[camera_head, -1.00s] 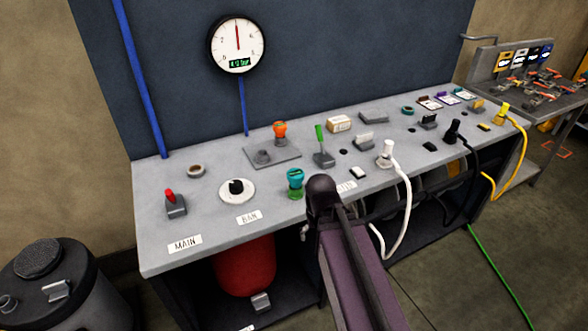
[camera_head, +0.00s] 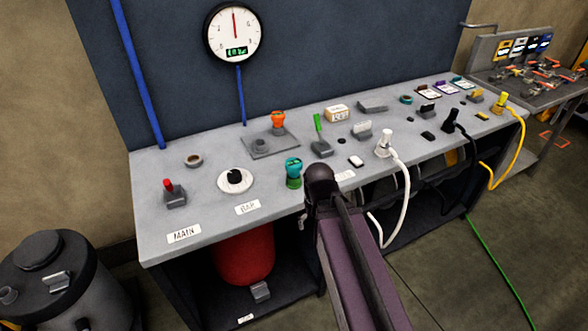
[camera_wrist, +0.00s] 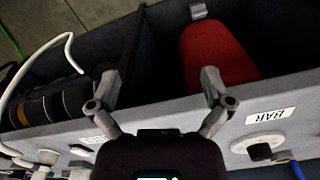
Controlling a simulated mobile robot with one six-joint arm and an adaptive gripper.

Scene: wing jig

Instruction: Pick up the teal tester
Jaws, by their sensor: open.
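The teal tester (camera_head: 293,170), a small upright piece with a teal top and a green lower part, stands near the bench's front edge in the head view.
The grey bench (camera_head: 215,150) also holds a white dial (camera_head: 236,181), a red lever (camera_head: 172,193), an orange-topped piece (camera_head: 278,120), a green lever (camera_head: 319,135) and a white plug (camera_head: 386,143) with a cable. A red tank (camera_head: 243,258) is below.

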